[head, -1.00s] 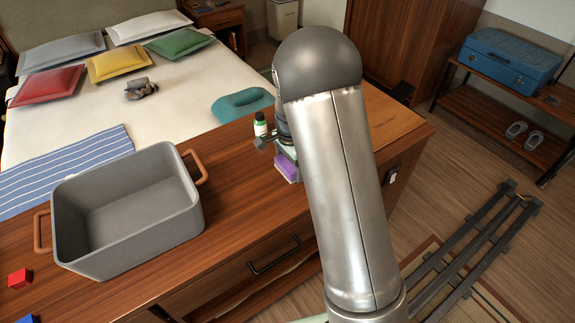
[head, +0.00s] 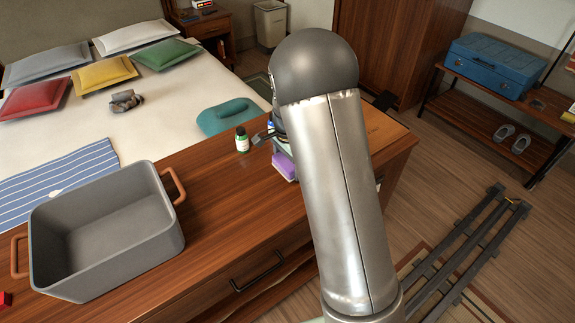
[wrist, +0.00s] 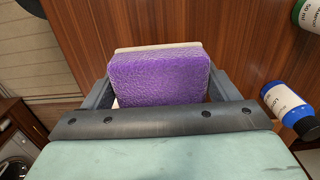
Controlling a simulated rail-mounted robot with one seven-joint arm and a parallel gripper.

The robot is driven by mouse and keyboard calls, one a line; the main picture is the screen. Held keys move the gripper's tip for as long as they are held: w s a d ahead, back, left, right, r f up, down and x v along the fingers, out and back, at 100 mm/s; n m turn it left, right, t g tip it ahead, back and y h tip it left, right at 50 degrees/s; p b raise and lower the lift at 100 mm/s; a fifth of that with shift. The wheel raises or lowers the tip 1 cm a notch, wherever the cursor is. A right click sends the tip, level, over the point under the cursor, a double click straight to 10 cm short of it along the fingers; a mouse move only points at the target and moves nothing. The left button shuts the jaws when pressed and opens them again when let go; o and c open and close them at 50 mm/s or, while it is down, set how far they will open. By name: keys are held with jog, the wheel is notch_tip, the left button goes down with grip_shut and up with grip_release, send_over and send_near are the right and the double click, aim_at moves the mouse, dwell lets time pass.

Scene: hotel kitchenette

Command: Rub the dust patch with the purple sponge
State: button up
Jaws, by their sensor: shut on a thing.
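The purple sponge (head: 284,166) is at the wooden counter (head: 225,215), left of my arm in the head view. In the wrist view the sponge (wrist: 158,78) sits between the two fingers of my gripper (wrist: 160,88), which is shut on it. A pale layer shows along its far edge. My gripper (head: 272,143) is partly hidden behind my arm in the head view. The sponge is low over the counter; I cannot tell whether it touches. I cannot clearly make out the dust patch; my arm hides part of the counter.
A green-labelled bottle (head: 242,141) stands left of my gripper. A blue bottle (wrist: 286,104) is close to its right side in the wrist view. A grey bin with orange handles (head: 108,232) stands at left. The counter between bin and sponge is clear.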

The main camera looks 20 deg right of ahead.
jog(key=shift+r+p, duration=1.4)
jog(key=shift+r, duration=0.95)
jog(key=shift+s, duration=0.1)
